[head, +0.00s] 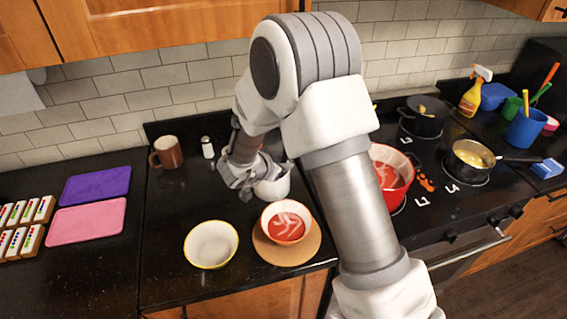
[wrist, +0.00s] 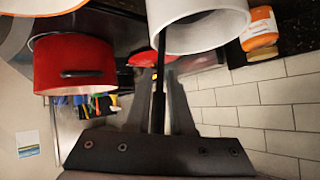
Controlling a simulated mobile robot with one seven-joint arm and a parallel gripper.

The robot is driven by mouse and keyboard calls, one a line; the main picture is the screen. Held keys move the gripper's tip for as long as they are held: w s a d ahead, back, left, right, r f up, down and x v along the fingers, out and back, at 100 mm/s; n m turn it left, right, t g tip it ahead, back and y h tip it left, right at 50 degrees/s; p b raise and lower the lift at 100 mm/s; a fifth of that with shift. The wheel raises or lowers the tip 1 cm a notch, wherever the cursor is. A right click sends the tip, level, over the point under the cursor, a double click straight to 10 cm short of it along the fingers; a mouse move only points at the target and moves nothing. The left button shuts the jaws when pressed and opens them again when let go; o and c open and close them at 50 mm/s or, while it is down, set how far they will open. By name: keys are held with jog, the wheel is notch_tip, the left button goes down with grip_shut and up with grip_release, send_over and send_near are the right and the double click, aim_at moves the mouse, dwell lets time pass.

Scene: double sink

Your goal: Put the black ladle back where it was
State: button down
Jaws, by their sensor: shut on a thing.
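In the wrist view my gripper (wrist: 158,88) is shut on the thin black handle of the ladle (wrist: 159,98). The handle runs up to the rim of a white round container (wrist: 198,38). The ladle's far end is hidden there, and I cannot tell whether it is inside or behind the container. In the head view my gripper (head: 246,184) is low over the counter, just left of the white container (head: 273,187). My arm covers part of this area, and the ladle cannot be made out there.
A bowl of red soup (head: 286,222) on a round wooden board (head: 262,246) and an empty yellow-rimmed bowl (head: 211,245) stand in front. A brown mug (head: 166,153) and a shaker (head: 208,148) stand behind. A red pot (head: 391,188) is on the stove at right.

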jog(key=shift+f, duration=0.3)
jog(key=c, duration=0.7)
grip_release()
jog(key=v, duration=1.7)
notch_tip(320, 180, up, 17)
jog(key=w+n+t+y, duration=0.25)
jog(key=n+y, duration=0.35)
jog(key=y, duration=0.4)
jog(key=s+d+f+n+g+h, duration=0.1)
jog(key=s+d+f+n+g, duration=0.1)
jog(key=s+d, duration=0.6)
jog(key=s+d+f+n+g+h, duration=0.2)
jog(key=s+d, duration=0.7)
jog(key=s, duration=0.5)
jog(key=shift+s+g+h, duration=0.25)
jog(key=shift+g+h, duration=0.05)
jog(key=shift+g, duration=0.55)
